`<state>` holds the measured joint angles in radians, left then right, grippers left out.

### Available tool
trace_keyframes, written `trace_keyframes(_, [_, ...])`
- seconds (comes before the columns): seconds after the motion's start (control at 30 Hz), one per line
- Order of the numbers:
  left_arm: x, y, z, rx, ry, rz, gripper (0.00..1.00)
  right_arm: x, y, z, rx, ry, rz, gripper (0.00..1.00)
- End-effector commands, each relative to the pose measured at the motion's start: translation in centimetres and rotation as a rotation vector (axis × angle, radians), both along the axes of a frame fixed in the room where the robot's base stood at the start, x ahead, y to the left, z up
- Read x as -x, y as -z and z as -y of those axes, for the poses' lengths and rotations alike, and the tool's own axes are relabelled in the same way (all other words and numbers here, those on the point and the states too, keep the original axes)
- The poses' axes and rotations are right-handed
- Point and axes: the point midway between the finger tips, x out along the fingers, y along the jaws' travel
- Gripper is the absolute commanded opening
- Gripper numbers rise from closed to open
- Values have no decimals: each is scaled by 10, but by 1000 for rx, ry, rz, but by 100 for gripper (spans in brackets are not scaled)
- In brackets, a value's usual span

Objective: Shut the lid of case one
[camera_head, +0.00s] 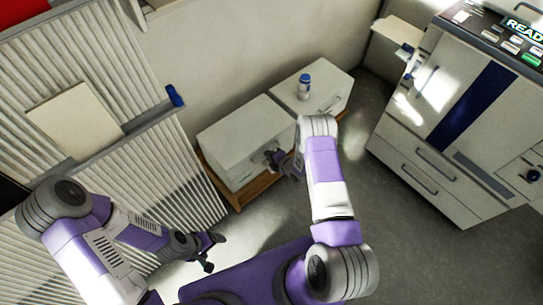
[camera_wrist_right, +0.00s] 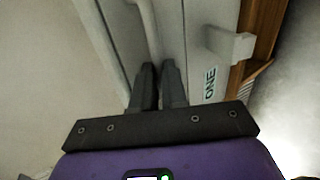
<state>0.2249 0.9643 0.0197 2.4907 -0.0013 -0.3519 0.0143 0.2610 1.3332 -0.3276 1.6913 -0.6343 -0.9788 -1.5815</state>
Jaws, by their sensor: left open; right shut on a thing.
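Case one (camera_head: 240,135) is a white box on a low wooden stand by the wall; its "ONE" label shows in the right wrist view (camera_wrist_right: 209,85). Its top looks flat and down in the head view, but I cannot tell whether the lid is fully shut. My right gripper (camera_head: 272,158) is at the front of the case. In the right wrist view its fingers (camera_wrist_right: 159,82) are close together on a pale bar-shaped handle (camera_wrist_right: 147,30), partly hidden between them. My left gripper (camera_head: 212,247) is open and empty, away from the case.
A second white case (camera_head: 325,80) stands to the right, with a blue-and-white can (camera_head: 304,86) on top. A large white cabinet (camera_head: 440,140) with drawers is at the right. A ribbed panel (camera_head: 170,180) is at the left. Grey floor (camera_head: 390,240) is clear at lower right.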

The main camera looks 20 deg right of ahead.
Motion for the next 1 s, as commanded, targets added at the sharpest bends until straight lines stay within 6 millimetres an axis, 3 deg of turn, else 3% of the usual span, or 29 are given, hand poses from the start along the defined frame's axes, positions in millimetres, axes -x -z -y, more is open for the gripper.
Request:
trace_keyframes(0.03, [0, 2, 0, 0, 0, 0, 81, 20, 23, 5, 13, 7, -73, 0])
trace_keyframes(0.13, [0, 2, 0, 0, 0, 0, 81, 20, 23, 5, 13, 7, -73, 0])
trace_keyframes(0.17, [0, 2, 0, 0, 0, 0, 81, 20, 24, 5, 13, 7, -73, 17])
trace_keyframes(0.3, [0, 2, 0, 0, 0, 0, 81, 20, 24, 5, 13, 6, -74, 38])
trace_keyframes(0.67, [0, -2, 0, 0, 0, 0, 81, 24, 19, 5, 12, 5, -74, 38])
trace_keyframes(1.0, [0, -26, 0, 0, 0, 0, 81, 60, -19, 18, 10, 6, -57, 38])
